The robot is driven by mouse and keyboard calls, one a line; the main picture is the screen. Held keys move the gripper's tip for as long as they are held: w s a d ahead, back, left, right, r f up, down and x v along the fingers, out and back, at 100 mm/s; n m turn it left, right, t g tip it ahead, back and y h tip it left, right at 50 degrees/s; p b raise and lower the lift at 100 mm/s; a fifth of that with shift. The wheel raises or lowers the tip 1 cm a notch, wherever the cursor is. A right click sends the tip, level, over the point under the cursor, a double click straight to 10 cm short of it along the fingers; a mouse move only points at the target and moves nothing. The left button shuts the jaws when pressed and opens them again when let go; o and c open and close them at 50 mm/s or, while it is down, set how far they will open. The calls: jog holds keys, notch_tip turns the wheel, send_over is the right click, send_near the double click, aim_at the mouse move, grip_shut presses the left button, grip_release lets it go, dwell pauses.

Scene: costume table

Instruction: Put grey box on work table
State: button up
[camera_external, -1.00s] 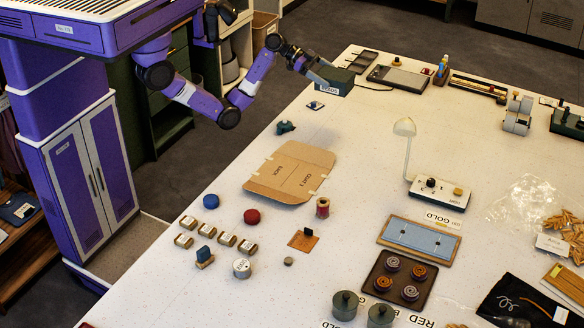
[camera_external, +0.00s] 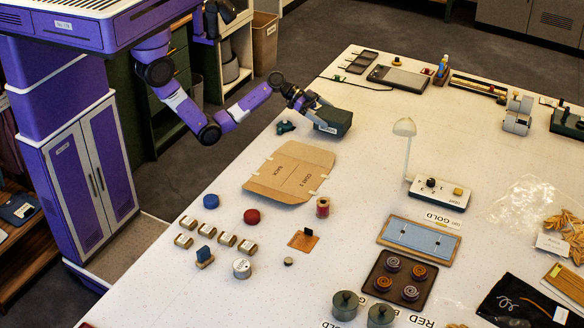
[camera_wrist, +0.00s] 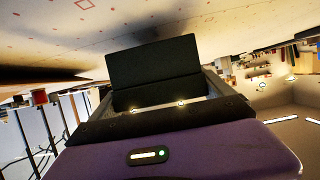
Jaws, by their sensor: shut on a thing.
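The grey box (camera_external: 334,120) is a dark greenish-grey block with a white label on its near side. My gripper (camera_external: 313,109) is shut on it and holds it over the left part of the white work table (camera_external: 376,160). In the wrist view the box (camera_wrist: 153,68) sits between my two fingers as a dark slab, with the pale tabletop beyond it. It looks raised off the table, but the height of the gap is hard to tell.
A dark green small item (camera_external: 286,127) lies close to the box, left of it. A flat cardboard piece (camera_external: 291,172) lies nearer the camera. A white lamp (camera_external: 405,130) stands to the right. Bare tabletop lies between box and lamp.

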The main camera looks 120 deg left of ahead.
jog(key=shift+f, duration=0.75)
jog(key=shift+f, duration=0.15)
jog(key=o, duration=1.3)
jog(key=shift+s+a+r, duration=0.1)
jog(key=shift+s+r, duration=0.1)
jog(key=shift+s, duration=0.05)
jog(key=b+v, duration=0.2)
jog(key=v, duration=0.9)
jog(key=shift+s+r, duration=0.15)
jog(key=shift+s, duration=0.1)
